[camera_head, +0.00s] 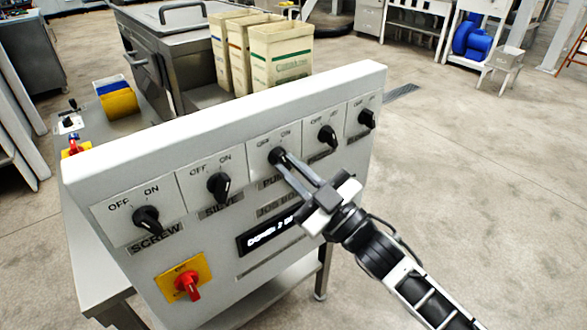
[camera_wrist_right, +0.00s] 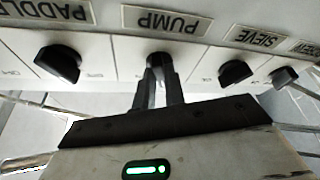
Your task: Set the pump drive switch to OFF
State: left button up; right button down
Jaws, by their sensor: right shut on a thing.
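The pump drive switch (camera_head: 277,156) is a black rotary knob on the sloped grey panel, third from the left, with OFF and ON printed above it. My right gripper (camera_head: 281,160) reaches up from the lower right and is shut on this knob. The right wrist view, upside down, shows the pump knob (camera_wrist_right: 159,60) under its PUMP label (camera_wrist_right: 167,23), with the fingers (camera_wrist_right: 158,75) on either side. The fingers hide most of the knob, so I cannot tell which way it points. My left gripper is not in view.
Neighbouring knobs are screw (camera_head: 146,219), sieve (camera_head: 218,187), paddle (camera_head: 327,138) and one more (camera_head: 367,118). A red switch on a yellow plate (camera_head: 187,284) and a display (camera_head: 269,235) sit below. Bins (camera_head: 281,54) stand behind the panel. The floor at right is open.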

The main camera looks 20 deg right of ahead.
jog(key=c, duration=1.5)
grip_release()
jog(key=shift+o, duration=0.2)
jog(key=b+v, duration=0.2)
jog(key=v, duration=1.4)
jog(key=shift+b, duration=0.35)
jog(key=s+a+f+m+g+h, duration=0.2)
jog(key=a+f+m+g+h, duration=0.1)
jog(key=f, duration=0.6)
jog(key=s+a+f+m+g+h, duration=0.2)
jog(key=a+f+m+g+h, duration=0.2)
jog(key=f, duration=0.5)
jog(key=shift+a+f+m+g, duration=0.4)
jog(key=shift+a+m+g, duration=0.1)
jog(key=shift+m+g, duration=0.35)
